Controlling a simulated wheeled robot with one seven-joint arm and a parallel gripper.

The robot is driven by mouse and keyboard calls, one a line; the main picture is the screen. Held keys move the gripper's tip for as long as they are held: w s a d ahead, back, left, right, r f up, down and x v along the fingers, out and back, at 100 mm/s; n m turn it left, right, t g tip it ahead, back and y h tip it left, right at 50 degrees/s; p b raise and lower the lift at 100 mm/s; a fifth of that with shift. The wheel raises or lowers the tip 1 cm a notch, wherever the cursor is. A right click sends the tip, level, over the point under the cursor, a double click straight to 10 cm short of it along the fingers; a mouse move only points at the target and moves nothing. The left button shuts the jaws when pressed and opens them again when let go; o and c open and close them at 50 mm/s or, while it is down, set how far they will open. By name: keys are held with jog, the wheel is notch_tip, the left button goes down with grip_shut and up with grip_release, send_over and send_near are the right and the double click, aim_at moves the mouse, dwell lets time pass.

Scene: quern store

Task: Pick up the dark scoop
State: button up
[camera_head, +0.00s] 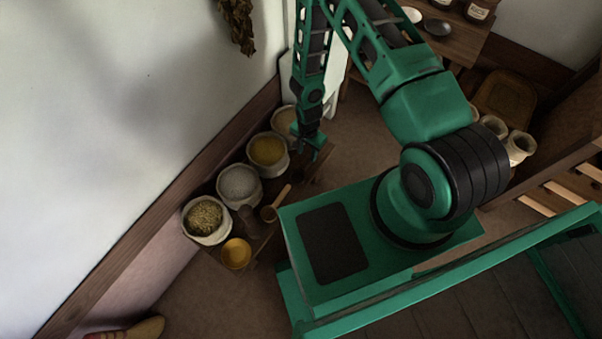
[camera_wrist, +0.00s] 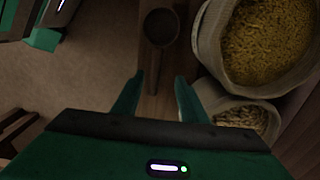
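The dark scoop (camera_wrist: 160,28) lies on the wooden bench (camera_wrist: 178,105) in the wrist view, its round bowl at the top and its handle running down toward my gripper (camera_wrist: 160,80). The fingers are open and empty, with the handle end showing between their tips in the picture. The height gap between tips and handle is hard to judge. In the head view my gripper (camera_head: 308,151) points down over the far end of the bench, and the dark scoop is hard to make out there.
Cloth sacks line the wall side of the bench, including one of yellow grain (camera_head: 267,150), which also shows close right of the scoop in the wrist view (camera_wrist: 268,40).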

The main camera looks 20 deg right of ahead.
aim_at(308, 162)
jog(key=shift+s+d+f, duration=0.1)
jog(key=shift+s+f, duration=0.1)
jog(key=shift+f, duration=1.15)
jog(key=shift+s+d+f, duration=0.1)
jog(key=shift+s+f, duration=0.05)
jog(key=shift+f, duration=1.2)
grip_shut()
